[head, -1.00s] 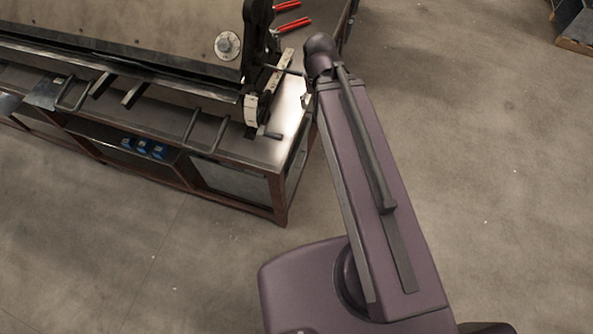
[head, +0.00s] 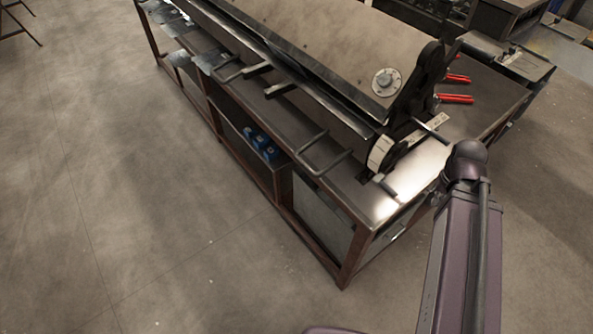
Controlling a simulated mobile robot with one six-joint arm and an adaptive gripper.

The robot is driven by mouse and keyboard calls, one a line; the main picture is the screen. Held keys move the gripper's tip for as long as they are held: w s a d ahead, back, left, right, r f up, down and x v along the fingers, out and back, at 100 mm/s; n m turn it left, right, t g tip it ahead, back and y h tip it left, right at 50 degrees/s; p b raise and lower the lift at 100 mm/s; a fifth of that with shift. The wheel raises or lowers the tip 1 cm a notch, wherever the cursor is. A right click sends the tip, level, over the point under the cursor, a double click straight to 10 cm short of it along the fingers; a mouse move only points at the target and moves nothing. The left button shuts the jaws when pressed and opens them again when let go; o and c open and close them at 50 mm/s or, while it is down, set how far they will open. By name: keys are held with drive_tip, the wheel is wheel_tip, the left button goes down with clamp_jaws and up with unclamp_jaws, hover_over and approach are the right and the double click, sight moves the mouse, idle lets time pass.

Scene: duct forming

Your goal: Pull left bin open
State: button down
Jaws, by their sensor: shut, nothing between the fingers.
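On the right short end of the metal workbench (head: 345,215), below the top, is a grey drawer-like front with a small handle (head: 396,233). It looks closed, and my arm hides part of that end. I cannot tell whether this is the left bin. My arm rises at the lower right, its dark joint (head: 467,160) beside the bench's right corner. My gripper does not show clearly; it is out of view or hidden behind the arm.
A sheet-metal bending brake (head: 310,45) stands on the bench, with a bent handle (head: 325,160) over the front edge. Blue boxes (head: 260,143) sit on the shelf below. Red-handled tools (head: 456,98) lie at the right. The floor (head: 130,180) in front is clear.

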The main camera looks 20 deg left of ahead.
wheel_tip(320, 180, down, 10)
drive_tip(key=b, duration=0.8)
drive_tip(key=shift+b, duration=0.3)
